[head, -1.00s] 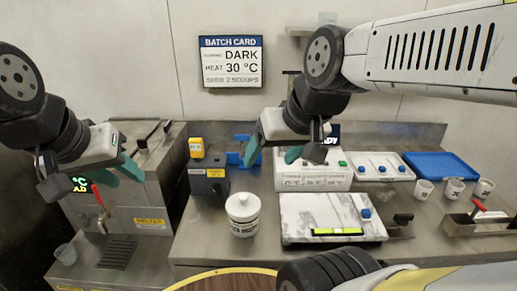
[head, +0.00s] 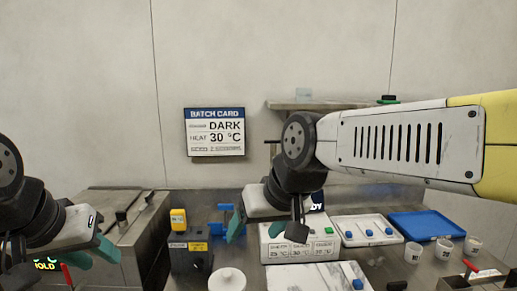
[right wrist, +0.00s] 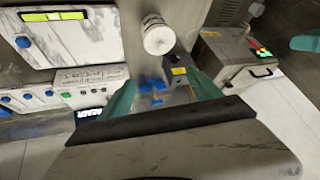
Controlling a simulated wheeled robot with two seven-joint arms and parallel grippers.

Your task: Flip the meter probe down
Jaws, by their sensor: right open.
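I cannot tell for sure which part is the meter probe. A small yellow unit (head: 178,219) stands on a dark box (head: 190,260) with a yellow label. A blue fixture (head: 225,216) stands just to its right. In the right wrist view the blue fixture (right wrist: 152,92) shows between the fingers, beside the dark box (right wrist: 178,62). My right gripper (right wrist: 162,93) is open and empty, facing the blue fixture; contact is not visible. It also shows in the head view (head: 262,229). My left gripper (head: 92,256) is at the lower left, and its finger gap is unclear.
A white lidded tub (head: 227,280) stands in front of the dark box. A white panel with buttons (head: 300,251), a tray with blue knobs (head: 368,231), a blue tray (head: 427,226) and several cups are to the right. A batch card (head: 215,132) hangs on the wall.

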